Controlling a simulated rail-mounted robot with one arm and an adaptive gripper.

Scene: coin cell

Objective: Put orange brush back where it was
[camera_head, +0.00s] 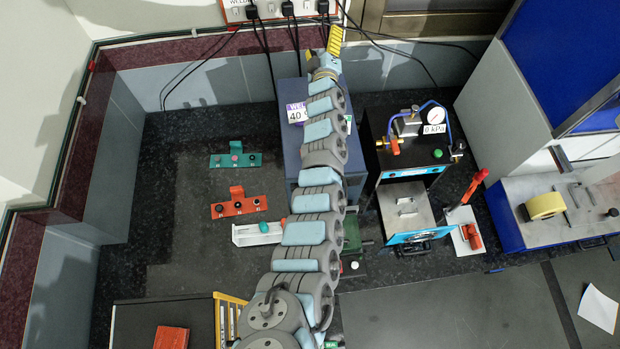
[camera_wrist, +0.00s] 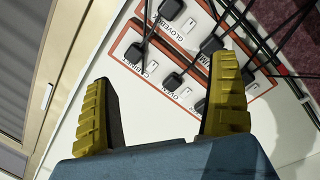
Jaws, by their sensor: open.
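My gripper (camera_head: 335,42) is raised at the top centre of the head view, in front of the wall. Its yellow ribbed fingers stand wide apart in the wrist view (camera_wrist: 162,75), with nothing between them. What looks like the orange brush is an orange-red handle (camera_head: 473,187) standing tilted at the right of the bench, over a small white plate. It is well below and to the right of my gripper. Its bristles cannot be made out, and it is not in the wrist view.
A socket strip with black plugs (camera_wrist: 172,82) faces my gripper; cables hang from it. A vacuum device with a gauge (camera_head: 435,116) stands on a black box. A teal holder (camera_head: 236,160) and red holder (camera_head: 239,205) sit on the left bench. Yellow tape (camera_head: 545,206) lies right.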

